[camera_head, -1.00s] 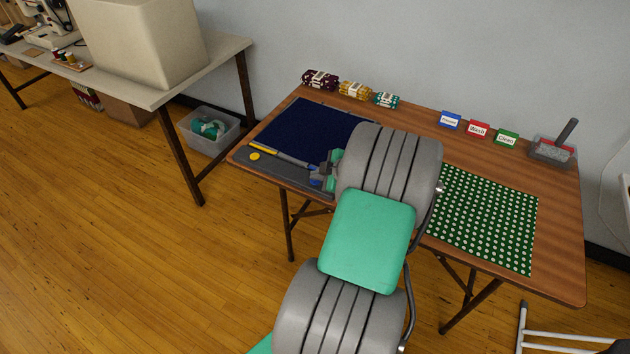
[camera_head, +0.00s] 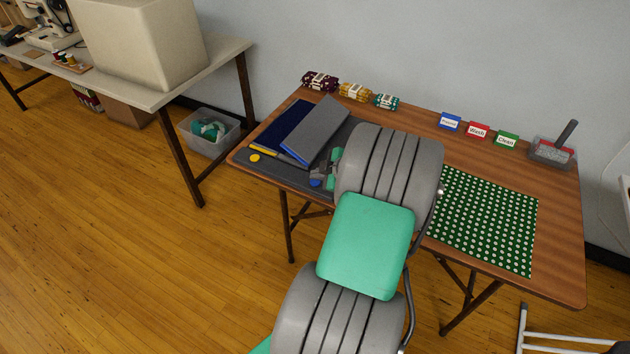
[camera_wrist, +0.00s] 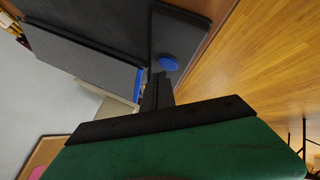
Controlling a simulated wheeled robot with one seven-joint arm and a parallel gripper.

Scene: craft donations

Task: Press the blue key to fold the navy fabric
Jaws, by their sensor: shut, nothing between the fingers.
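The navy fabric (camera_head: 286,123) lies on the dark grey folding board (camera_head: 277,171) at the table's left end. A grey flap (camera_head: 318,130) with a blue edge stands raised at a tilt over its right part and hides some of it. The flap also shows in the wrist view (camera_wrist: 85,68). The round blue key (camera_head: 315,183) is on the board's front strip; it also shows in the wrist view (camera_wrist: 168,62). My gripper (camera_wrist: 158,80) is shut and empty, its tips right beside the blue key. I cannot tell whether they touch it.
A yellow key (camera_head: 254,158) and a yellow-edged flap (camera_head: 264,149) are at the board's left. Fabric rolls (camera_head: 354,91) lie along the back edge. Dotted green fabric (camera_head: 485,220) lies at right. Small signs (camera_head: 477,129) and a bin (camera_head: 551,151) stand behind it.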

